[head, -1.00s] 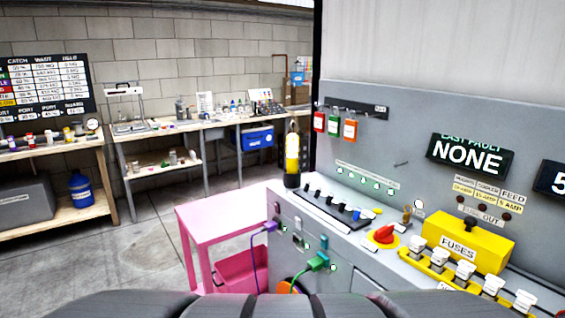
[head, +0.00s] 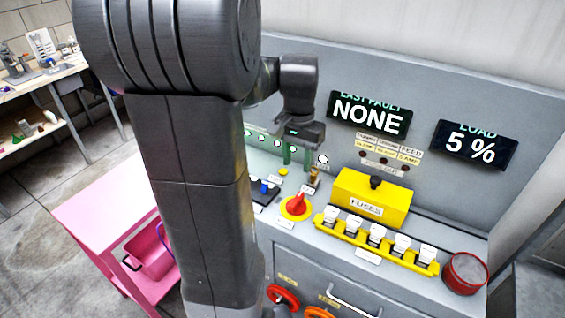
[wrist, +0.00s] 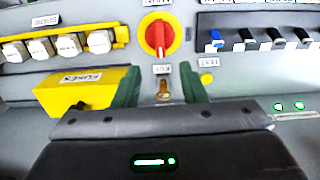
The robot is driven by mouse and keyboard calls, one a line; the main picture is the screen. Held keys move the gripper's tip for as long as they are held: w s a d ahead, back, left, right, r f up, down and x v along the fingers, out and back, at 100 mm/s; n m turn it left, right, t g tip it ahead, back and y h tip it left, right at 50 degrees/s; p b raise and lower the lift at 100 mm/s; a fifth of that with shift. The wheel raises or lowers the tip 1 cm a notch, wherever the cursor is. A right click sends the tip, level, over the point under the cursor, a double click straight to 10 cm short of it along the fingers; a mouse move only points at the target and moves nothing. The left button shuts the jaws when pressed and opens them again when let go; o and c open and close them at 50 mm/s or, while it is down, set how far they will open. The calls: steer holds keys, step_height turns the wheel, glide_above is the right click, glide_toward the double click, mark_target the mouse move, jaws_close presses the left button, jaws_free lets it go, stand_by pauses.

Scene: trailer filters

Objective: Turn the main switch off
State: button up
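The main switch looks to be the red rotary knob (head: 296,206) on a round yellow plate, on the sloped grey panel. In the wrist view the knob (wrist: 160,37) stands at the top middle, its grip bar pointing up and down the picture. My gripper (head: 297,155) hangs over the panel, behind and above the knob in the head view. Its two green fingers (wrist: 160,84) are apart with nothing held between them. A small brass key switch (wrist: 164,92) shows between the fingers in the wrist view, below the knob. The knob is apart from the fingers.
A yellow fuse box (head: 370,197) and a row of white-topped fuses (head: 377,234) stand right of the knob. Black switches with one blue lever (head: 264,188) lie left. A red round container (head: 465,272) sits at the right end. A pink table (head: 105,220) stands left.

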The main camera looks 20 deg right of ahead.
mark_target(296, 199)
steer(key=f, duration=1.3)
steer(key=shift+w+d+f, duration=0.15)
steer(key=shift+d+f, duration=0.05)
jaws_close()
